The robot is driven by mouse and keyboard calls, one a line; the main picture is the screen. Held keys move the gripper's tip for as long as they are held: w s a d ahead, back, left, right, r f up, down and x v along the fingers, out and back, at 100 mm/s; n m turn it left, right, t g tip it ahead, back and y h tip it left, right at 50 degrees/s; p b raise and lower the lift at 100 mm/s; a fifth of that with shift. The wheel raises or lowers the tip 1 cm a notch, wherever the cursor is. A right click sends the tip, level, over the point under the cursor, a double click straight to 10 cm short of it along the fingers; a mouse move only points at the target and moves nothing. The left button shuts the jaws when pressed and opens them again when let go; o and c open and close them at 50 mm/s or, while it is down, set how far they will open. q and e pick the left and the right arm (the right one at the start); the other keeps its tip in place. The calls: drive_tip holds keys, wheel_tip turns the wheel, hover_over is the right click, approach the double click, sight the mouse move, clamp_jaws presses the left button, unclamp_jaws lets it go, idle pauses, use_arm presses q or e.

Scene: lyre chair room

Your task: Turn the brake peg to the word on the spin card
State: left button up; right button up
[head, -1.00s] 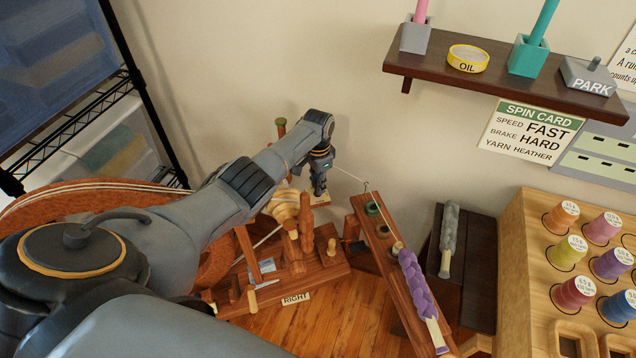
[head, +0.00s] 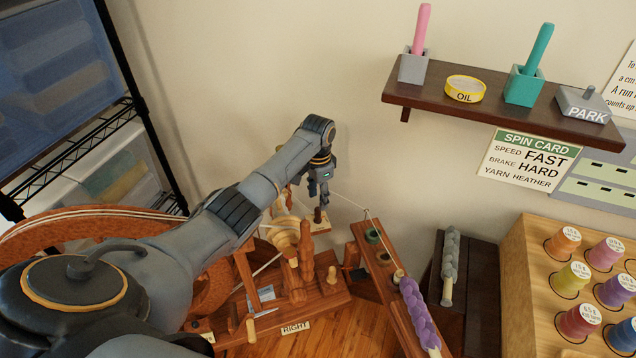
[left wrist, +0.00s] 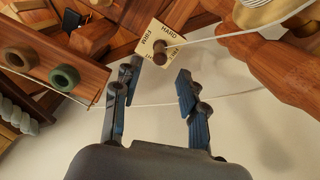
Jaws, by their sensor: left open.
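The brake peg (left wrist: 160,56) is a dark brown knob on a pale plate (left wrist: 148,42) in the left wrist view. The plate reads HARD and FIRM; other lettering is hidden or too small. I cannot tell which word the peg points to. The peg also shows small in the head view (head: 317,214), under my left gripper (head: 318,190). My left gripper's fingers (left wrist: 158,88) are open and empty, with the peg beyond the gap between their tips, apparently apart from it. The spin card (head: 528,160) on the wall reads SPEED FAST, BRAKE HARD, YARN HEATHER. My right gripper is out of view.
A white yarn strand (left wrist: 150,104) crosses by the fingers. The wooden spinning wheel base (head: 335,290) and a bobbin rail (head: 385,275) stand close by. A dark wall shelf (head: 440,104) and a spool rack (head: 525,250) are at right.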

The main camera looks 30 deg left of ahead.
use_arm(q)
wheel_tip(320, 180, up, 6)
drive_tip(key=shift+f, duration=0.2)
idle(0.5)
